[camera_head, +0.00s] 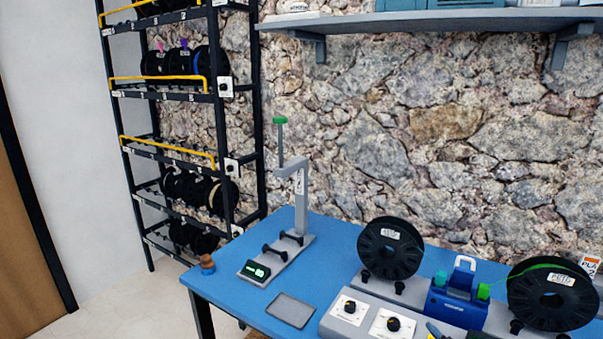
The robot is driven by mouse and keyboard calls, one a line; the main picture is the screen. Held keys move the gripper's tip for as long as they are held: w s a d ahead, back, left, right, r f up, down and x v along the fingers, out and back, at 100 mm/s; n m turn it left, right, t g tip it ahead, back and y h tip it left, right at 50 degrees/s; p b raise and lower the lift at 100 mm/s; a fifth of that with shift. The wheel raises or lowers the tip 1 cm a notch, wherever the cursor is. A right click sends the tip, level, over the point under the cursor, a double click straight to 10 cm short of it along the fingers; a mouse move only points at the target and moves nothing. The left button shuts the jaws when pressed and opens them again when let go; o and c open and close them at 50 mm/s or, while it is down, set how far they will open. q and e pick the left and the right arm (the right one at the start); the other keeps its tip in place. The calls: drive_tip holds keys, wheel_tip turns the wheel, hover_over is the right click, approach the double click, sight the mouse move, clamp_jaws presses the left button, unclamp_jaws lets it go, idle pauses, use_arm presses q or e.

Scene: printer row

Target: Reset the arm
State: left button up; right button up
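Neither of my grippers nor any part of my arms shows in the head view. A grey stand (301,200) with an upright post and a side arm rises from the left part of the blue table (335,238). A thin rod with a green knob (279,121) stands at the end of that side arm. The stand's base carries black roller supports (281,246) and a small lit green display (257,271). No spool sits on these rollers.
Two black spools (391,249) (553,294) stand on the table's right, with a blue device (458,298) between them. A grey panel with knobs (349,307), a flat grey tray (291,310) and a small brown-topped item (207,264) lie nearer. A black rack (216,110) holds more spools.

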drive_tip(key=s+d+f+m+g+h, duration=0.1)
drive_tip(key=s+d+f+m+g, duration=0.1)
drive_tip(key=s+f, duration=0.6)
drive_tip(key=s+d+f+m+g+h, duration=0.1)
drive_tip(key=s+f+m+g+h, duration=0.1)
drive_tip(key=s+f+m, duration=0.3)
drive_tip(key=s+f+g, duration=0.1)
drive_tip(key=s+f, duration=0.3)
drive_tip(key=s, duration=0.7)
drive_tip(key=shift+d+f+m+h, duration=0.15)
drive_tip(key=shift+d+m+h, duration=0.15)
drive_tip(key=shift+d, duration=0.05)
